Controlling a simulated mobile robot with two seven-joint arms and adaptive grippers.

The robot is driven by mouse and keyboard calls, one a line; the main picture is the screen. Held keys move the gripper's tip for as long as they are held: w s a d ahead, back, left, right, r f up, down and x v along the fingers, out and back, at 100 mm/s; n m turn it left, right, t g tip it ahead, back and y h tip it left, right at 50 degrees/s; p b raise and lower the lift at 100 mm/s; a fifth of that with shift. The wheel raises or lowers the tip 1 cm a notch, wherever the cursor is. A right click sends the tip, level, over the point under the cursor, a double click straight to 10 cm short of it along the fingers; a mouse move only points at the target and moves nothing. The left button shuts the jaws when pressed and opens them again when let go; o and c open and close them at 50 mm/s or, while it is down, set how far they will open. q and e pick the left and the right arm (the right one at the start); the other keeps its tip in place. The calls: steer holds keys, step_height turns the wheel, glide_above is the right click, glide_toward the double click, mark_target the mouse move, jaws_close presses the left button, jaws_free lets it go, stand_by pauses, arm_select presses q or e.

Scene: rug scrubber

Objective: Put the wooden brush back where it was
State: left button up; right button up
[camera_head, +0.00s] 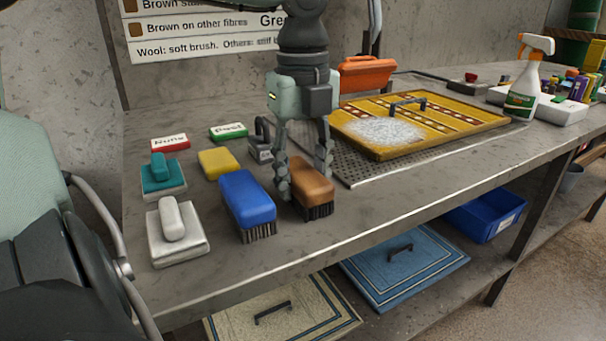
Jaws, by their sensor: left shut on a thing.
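The wooden brush (314,191) has a brown block and dark bristles. My left gripper (305,184) points down from above with its fingers on either side of the brush, shut on it. The brush is upright, bristles down, near the front of the grey bench (400,191), just right of a blue brush (247,199). I cannot tell whether its bristles touch the bench top. My right gripper is not in view.
Right is a perforated tray with a foamy yellow rug (470,135). An orange box (366,75) and a spray bottle (524,90) stand farther off.

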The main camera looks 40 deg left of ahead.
mark_target(303, 171)
arm_select(q)
steer(key=o, duration=0.7)
steer(key=shift+o, duration=1.8)
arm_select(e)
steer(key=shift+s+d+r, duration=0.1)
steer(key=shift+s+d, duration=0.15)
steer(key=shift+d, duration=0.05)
arm_select(q)
steer(key=shift+r, duration=0.2)
steer(key=shift+r+p, duration=0.3)
step_height(303, 171, up, 11)
steer(key=shift+r, duration=0.2)
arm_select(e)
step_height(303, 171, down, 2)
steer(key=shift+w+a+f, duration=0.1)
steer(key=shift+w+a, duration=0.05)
